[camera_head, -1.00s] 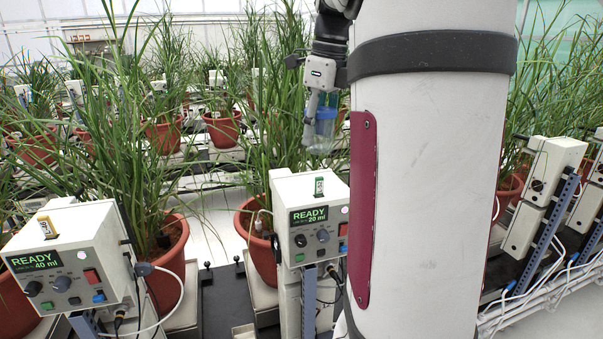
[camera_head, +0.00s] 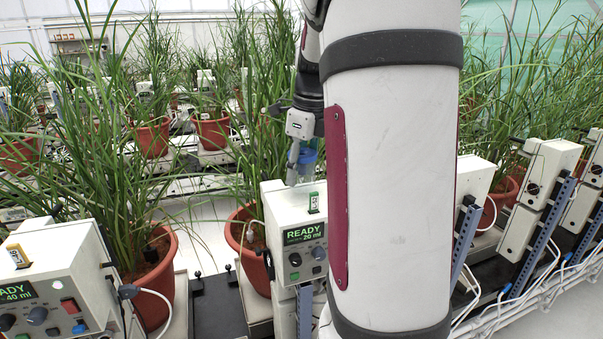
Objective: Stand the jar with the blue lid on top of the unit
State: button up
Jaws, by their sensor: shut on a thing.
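The jar with the blue lid (camera_head: 308,157) is a small clear jar, partly hidden by a gripper finger and my arm. My gripper (camera_head: 298,160) is shut on it and holds it upright, lid up. The jar is at the back of the top of the white unit (camera_head: 273,215), whose green display reads READY 20 ml. The jar's base is hard to make out, so I cannot tell whether it touches the unit's top. My arm hides the right part of this unit.
Another unit (camera_head: 65,255), reading 40 ml, is at the lower left. Potted grass (camera_head: 245,235) stands close behind and left of the unit, its leaves near my gripper. More units are at right.

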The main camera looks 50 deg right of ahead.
jog(key=shift+f, duration=0.75)
jog(key=shift+f, duration=0.15)
jog(key=o, duration=1.2)
